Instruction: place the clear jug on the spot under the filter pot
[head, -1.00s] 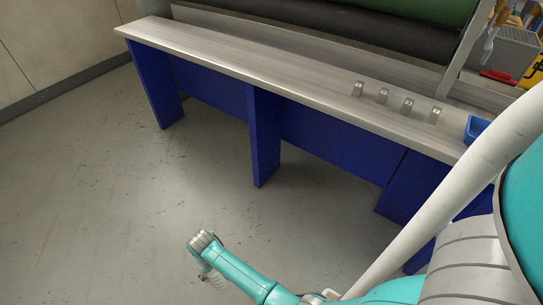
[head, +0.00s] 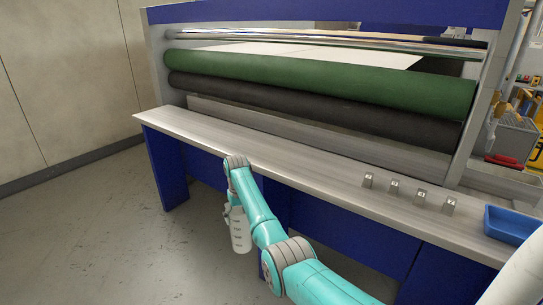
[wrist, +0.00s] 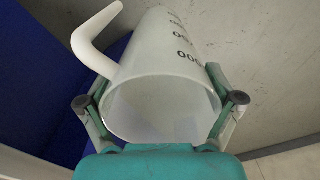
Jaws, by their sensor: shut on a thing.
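The clear jug (wrist: 165,60) is whitish and translucent, with dark graduation marks and a curved handle on its left in the wrist view. My gripper (wrist: 160,98) is shut on it, one finger on each side, and the open mouth faces the camera. In the head view the jug (head: 240,232) hangs below my gripper (head: 232,208), in front of the bench's front edge and over the floor. The filter pot and the spot under it do not show in either view.
A long metal bench top (head: 290,172) on blue legs runs across the front of the dryer, its left part clear. Several small metal tags (head: 395,187) stand on its right part. A blue tray (head: 510,224) is at the right end. Green and black rollers (head: 320,85) lie behind.

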